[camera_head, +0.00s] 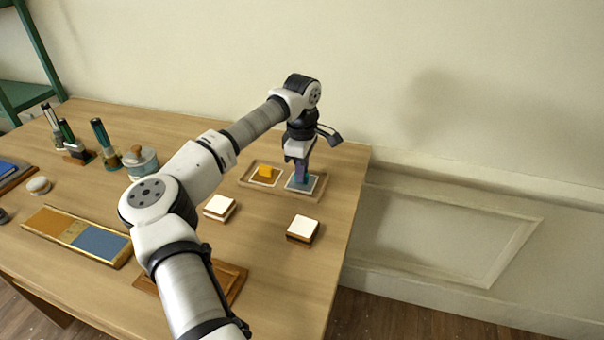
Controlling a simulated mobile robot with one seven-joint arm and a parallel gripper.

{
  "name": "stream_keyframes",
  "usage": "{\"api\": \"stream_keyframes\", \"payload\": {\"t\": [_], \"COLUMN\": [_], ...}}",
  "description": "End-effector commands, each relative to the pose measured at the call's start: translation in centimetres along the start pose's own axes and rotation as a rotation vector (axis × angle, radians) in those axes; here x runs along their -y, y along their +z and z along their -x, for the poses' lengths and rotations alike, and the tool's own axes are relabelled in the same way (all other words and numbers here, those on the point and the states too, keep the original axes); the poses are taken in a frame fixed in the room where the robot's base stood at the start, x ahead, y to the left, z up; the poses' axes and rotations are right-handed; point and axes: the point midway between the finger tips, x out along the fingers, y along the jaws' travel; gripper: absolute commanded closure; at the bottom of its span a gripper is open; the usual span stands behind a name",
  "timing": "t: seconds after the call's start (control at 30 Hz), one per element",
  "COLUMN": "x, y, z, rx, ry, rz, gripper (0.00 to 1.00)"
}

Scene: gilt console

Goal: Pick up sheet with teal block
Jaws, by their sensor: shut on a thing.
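My gripper (301,176) points down at the right end of a shallow wooden tray (283,193). It is shut on the teal block (300,182), which is mostly hidden by the fingers. Around the block's foot shows a dark blue-grey sheet (313,186) with a white border. The sheet is over the tray's right half; I cannot tell whether it touches the tray floor. In the left half, an orange block (265,171) stands on another white-edged sheet.
Two white-topped wooden blocks (219,207) (302,229) stand in front of the tray. A two-colour panel (98,242), a round container (140,161) and several upright tools (103,140) are to the left. The wall is close behind; the table's right edge is near.

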Motion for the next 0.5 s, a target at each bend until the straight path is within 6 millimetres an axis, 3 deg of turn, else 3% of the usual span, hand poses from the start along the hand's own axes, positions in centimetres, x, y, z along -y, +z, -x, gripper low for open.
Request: {"api": "stream_keyframes", "payload": {"t": [0.27, 0.5], "x": [-0.1, -0.1], "y": [0.0, 0.0], "z": [3.8, 10.8], "rx": [-0.003, -0.003], "ry": [0.004, 0.005], "rz": [0.0, 0.001], "gripper": [1.0, 1.0]}}
